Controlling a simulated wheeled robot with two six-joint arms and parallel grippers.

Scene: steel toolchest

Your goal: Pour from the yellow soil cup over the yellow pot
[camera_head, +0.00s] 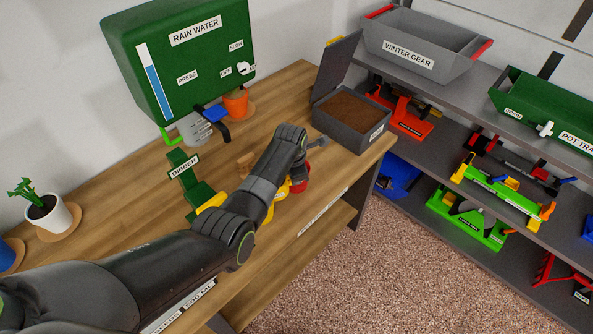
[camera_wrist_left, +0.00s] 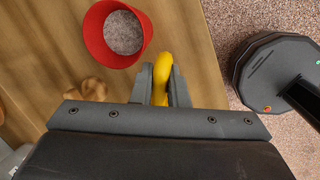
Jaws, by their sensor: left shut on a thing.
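My left arm reaches across the wooden bench in the head view, and its links hide most of what lies under it. In the left wrist view my left gripper (camera_wrist_left: 160,82) is shut on a narrow yellow part (camera_wrist_left: 163,68), which looks like a handle. Yellow parts (camera_head: 281,196) also show beside my forearm in the head view. Whether they belong to the yellow soil cup I cannot tell. Another yellow piece (camera_head: 211,203) shows left of the arm, partly hidden; I cannot tell if it is the yellow pot. My right gripper is not in view.
A red cup (camera_wrist_left: 96,42) with grey contents stands close to my left gripper. A grey soil bin (camera_head: 346,136) with its lid raised stands at the bench's right end. A green rain water tank (camera_head: 178,75), an orange pot (camera_head: 236,104) and a white plant pot (camera_head: 48,219) are farther left.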

